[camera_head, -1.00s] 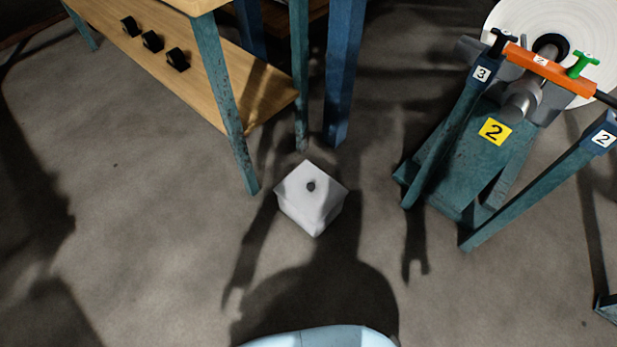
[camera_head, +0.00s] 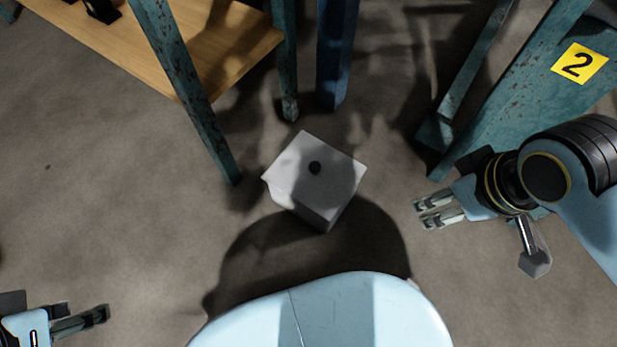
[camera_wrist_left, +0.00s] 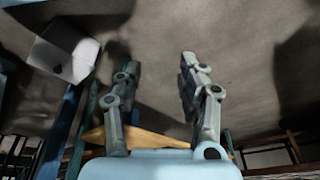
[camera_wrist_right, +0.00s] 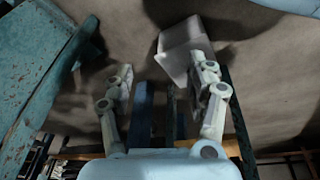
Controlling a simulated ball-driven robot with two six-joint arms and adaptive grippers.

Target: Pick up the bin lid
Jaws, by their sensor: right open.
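A pale grey bin (camera_head: 318,214) stands on the floor in the middle of the head view. My left gripper (camera_head: 104,314) is open and empty at the lower left, farther from the bin. The bin shows at the upper left of the left wrist view (camera_wrist_left: 62,52) and behind a finger in the right wrist view (camera_wrist_right: 180,45).
A wooden shelf (camera_head: 225,50) on a worn teal leg (camera_head: 185,90) stands close behind the bin, beside a blue post (camera_head: 336,55). A teal stand with a yellow number 2 plate (camera_head: 580,63) is at the upper right. The floor at left is clear.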

